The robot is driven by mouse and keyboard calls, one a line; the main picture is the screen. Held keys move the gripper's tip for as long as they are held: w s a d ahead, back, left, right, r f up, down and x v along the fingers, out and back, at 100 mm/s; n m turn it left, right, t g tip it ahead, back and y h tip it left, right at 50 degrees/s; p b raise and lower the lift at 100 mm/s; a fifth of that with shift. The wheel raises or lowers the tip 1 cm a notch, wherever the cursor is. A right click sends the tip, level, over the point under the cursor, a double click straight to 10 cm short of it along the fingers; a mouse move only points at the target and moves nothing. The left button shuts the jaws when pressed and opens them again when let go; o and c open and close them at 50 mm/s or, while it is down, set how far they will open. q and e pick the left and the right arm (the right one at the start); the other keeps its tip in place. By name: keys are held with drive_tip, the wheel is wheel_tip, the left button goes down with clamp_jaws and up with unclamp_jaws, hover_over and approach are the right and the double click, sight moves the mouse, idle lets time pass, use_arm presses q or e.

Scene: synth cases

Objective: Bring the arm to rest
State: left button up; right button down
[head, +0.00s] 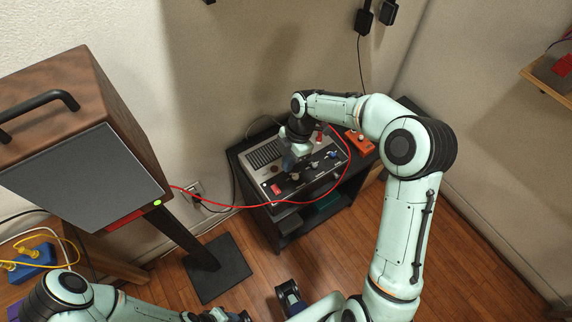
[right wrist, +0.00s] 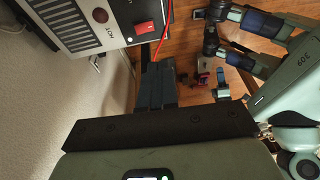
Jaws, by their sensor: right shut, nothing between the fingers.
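My right arm reaches in from the right in the head view and bends down over a grey panel box (head: 262,187) with knobs and a red switch. My right gripper (head: 289,163) points down at this box; it is shut and empty. Whether its tips touch the box I cannot tell. In the right wrist view the closed fingers (right wrist: 158,80) show side by side, with the box (right wrist: 75,25) at the upper left. My left arm runs along the bottom left of the head view. Its gripper end (head: 232,316) is cut by the lower edge, so its jaws are unclear.
The box stands on a dark shelf unit (head: 284,233) beside the wall. A red cable (head: 236,207) loops across its front. An orange device (head: 359,142) lies to its right. A wooden cabinet (head: 75,85) on a stand is at the left. The wooden floor (head: 345,247) in front is partly clear.

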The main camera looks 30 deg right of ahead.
idle(0.4)
drive_tip(key=s+a+f+m+y, duration=0.1)
drive_tip(key=s+a+f+m, duration=0.4)
drive_tip(key=f, duration=0.4)
drive_tip(key=s+a+f+m, duration=0.4)
drive_tip(key=s+f+m, duration=0.15)
drive_tip(key=f, duration=0.45)
use_arm(q)
drive_tip(key=shift+w+r+p, duration=0.25)
drive_tip(key=shift+r+p, duration=0.15)
drive_tip(key=shift+r, duration=0.1)
drive_tip(key=shift+w+r+p, duration=0.25)
drive_tip(key=shift+r+p, duration=0.15)
drive_tip(key=shift+r, duration=0.1)
use_arm(e)
drive_tip(key=s+a+f+m, duration=0.1)
drive_tip(key=s+f+m, duration=0.2)
drive_tip(key=s+m, duration=0.3)
drive_tip(key=s+a+f+m, duration=0.1)
drive_tip(key=s+f+m, duration=0.2)
drive_tip(key=s+m, duration=0.3)
drive_tip(key=s, duration=0.3)
drive_tip(key=shift+s+a+f+h, duration=0.2)
drive_tip(key=shift+s+h, duration=0.1)
drive_tip(key=shift+h, duration=0.1)
